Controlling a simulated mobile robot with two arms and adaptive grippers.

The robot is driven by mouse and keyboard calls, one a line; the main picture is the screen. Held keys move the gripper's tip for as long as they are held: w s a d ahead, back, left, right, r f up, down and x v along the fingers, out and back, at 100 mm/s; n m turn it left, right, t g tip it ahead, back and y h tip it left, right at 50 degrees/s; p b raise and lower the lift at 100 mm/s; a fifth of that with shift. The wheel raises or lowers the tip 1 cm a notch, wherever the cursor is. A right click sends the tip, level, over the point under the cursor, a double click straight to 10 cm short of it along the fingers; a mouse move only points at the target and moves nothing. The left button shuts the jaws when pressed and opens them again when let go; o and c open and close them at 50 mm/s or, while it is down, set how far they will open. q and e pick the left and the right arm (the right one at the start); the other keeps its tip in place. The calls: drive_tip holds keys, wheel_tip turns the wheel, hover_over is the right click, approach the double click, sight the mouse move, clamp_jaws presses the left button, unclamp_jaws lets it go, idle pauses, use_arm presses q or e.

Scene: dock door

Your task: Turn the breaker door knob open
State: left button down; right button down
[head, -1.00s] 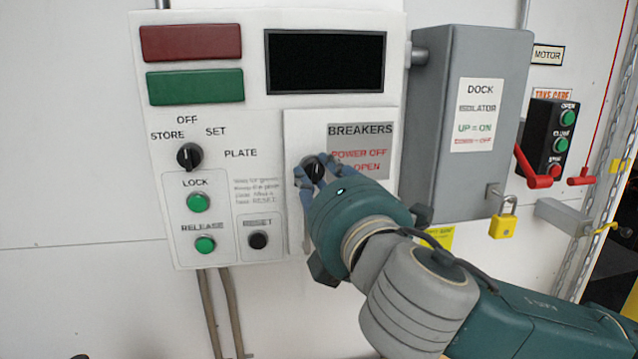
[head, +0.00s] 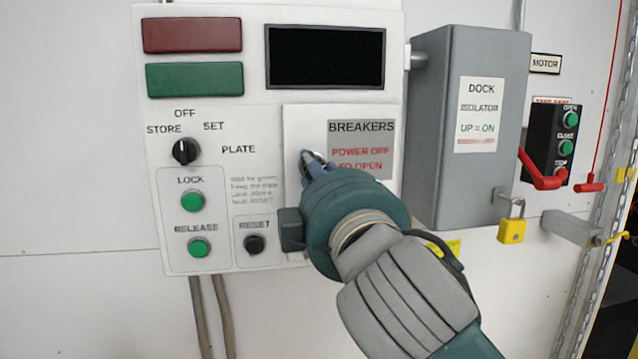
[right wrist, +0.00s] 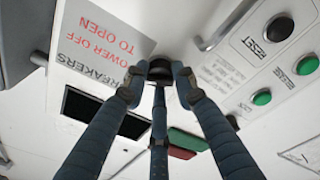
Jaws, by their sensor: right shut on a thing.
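The breaker door (head: 297,122) is a white panel on the control box, labelled BREAKERS, POWER OFF TO OPEN. It looks shut. My right gripper (head: 313,163) is at the left part of this door and hides most of the knob in the head view. In the right wrist view the dark knob (right wrist: 160,66) sits between the blue fingers of my right gripper (right wrist: 161,82), which is shut on it. The knob's pointer direction is hidden by the fingers. My left gripper is not in view.
A PLATE selector knob (head: 185,151), a LOCK button (head: 192,200), a RELEASE button (head: 199,247) and a RESET button (head: 254,244) are left of the door. The grey dock isolator box (head: 470,130) with a yellow padlock (head: 512,230) stands close on the right.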

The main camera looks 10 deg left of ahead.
drive_tip(key=m, duration=0.2)
drive_tip(key=m+b, duration=0.1)
drive_tip(key=m, duration=0.2)
drive_tip(key=shift+a+m+t+h, duration=0.15)
drive_tip(key=shift+m+t+h, duration=0.15)
drive_tip(key=shift+h, duration=0.1)
drive_tip(key=shift+m, duration=0.3)
drive_tip(key=c, duration=1.4)
unclamp_jaws()
drive_tip(key=v, duration=1.2)
drive_tip(key=shift+a, duration=0.1)
